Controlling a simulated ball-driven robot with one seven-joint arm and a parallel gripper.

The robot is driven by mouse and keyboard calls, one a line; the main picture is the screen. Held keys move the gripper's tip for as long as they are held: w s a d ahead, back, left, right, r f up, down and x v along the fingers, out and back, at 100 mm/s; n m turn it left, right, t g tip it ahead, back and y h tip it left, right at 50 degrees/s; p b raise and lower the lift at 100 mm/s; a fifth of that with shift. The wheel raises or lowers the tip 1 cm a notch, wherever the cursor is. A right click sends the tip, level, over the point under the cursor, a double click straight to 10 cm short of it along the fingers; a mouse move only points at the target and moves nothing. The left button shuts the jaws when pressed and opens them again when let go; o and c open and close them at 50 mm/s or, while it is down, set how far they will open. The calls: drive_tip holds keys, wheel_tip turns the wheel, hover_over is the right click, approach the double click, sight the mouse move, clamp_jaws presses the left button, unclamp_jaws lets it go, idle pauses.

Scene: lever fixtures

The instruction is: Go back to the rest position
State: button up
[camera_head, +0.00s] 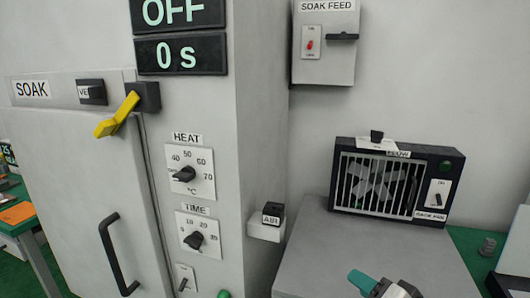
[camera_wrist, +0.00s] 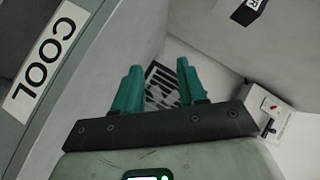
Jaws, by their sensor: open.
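My gripper (camera_wrist: 158,88) shows in the wrist view with its two teal fingers apart and nothing between them. In the head view a teal fingertip of it (camera_head: 362,281) shows at the bottom, over the grey top in front of the fan box. The large soak cabinet (camera_head: 70,170) stands at the left with its door closed against the frame. Its yellow lever (camera_head: 117,115) slants down to the left from a black mount. The gripper is apart from the cabinet and touches nothing that I can see.
A caged fan box (camera_head: 376,185) stands on the grey top (camera_head: 350,250). A soak feed box (camera_head: 325,40) hangs on the wall. A black air switch (camera_head: 272,213) sticks out beside the cabinet. A COOL label (camera_wrist: 52,62) is close at left in the wrist view.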

drive_tip(key=s+d+f+n+g+h+p, duration=0.1)
drive_tip(key=s+d+f+n+g, duration=0.15)
drive_tip(key=s+f, duration=0.45)
drive_tip(key=s+d+f+n+g+h, duration=0.1)
drive_tip(key=s+f+g+h, duration=0.15)
drive_tip(key=s+f, duration=0.35)
drive_tip(key=s+d+f+n+g+p, duration=0.1)
drive_tip(key=s+f+g, duration=0.2)
drive_tip(key=s, duration=0.7)
drive_tip(key=s+d+f+n+g+h, duration=0.1)
drive_tip(key=s+f+g, duration=0.3)
drive_tip(key=s, duration=0.7)
drive_tip(key=shift+s+d+f+n+p, duration=0.15)
drive_tip(key=shift+d+n+p, duration=0.2)
drive_tip(key=shift+d+n, duration=0.4)
